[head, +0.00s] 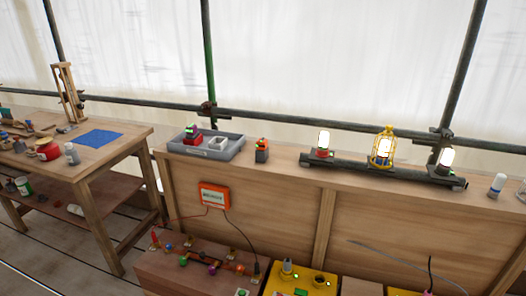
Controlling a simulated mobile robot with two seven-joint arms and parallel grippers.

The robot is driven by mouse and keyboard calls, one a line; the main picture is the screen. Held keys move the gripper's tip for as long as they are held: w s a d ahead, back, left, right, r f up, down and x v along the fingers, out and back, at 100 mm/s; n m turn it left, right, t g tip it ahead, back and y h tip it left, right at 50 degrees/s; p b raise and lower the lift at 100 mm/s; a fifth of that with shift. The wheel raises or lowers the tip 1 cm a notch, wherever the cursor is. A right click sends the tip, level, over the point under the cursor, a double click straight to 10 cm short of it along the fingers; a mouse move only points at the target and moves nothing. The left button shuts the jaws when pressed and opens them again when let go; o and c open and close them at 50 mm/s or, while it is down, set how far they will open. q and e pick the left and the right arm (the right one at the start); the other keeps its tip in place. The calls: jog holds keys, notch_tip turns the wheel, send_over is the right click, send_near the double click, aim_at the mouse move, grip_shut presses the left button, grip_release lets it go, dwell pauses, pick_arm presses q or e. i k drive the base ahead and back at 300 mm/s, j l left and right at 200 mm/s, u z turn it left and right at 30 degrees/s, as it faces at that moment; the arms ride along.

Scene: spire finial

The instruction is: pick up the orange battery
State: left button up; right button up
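A small dark grey block with an orange top (261,147) stands upright on the wooden bench, just right of the grey tray; it looks like the orange battery. A similar block with a dark red body (192,137) and a bit of green on top stands in the grey tray (205,153), beside a small white container (217,144). Neither of my grippers shows in the head view.
A dark rail (380,172) with lit lamps, one in a yellow cage (383,147), lies on the bench to the right. An orange box (214,196) hangs on the bench front with cables. A cluttered wooden table (130,137) stands left. Scaffold poles run behind.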

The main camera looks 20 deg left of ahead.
aim_at(262, 152)
jog(key=i+j+u, duration=0.15)
jog(key=u, duration=0.2)
jog(key=i+j+u, duration=0.15)
jog(key=u, duration=0.2)
jog(key=i+j+u, duration=0.1)
jog(key=u, duration=0.3)
jog(key=i+l, duration=0.05)
jog(key=i, duration=0.05)
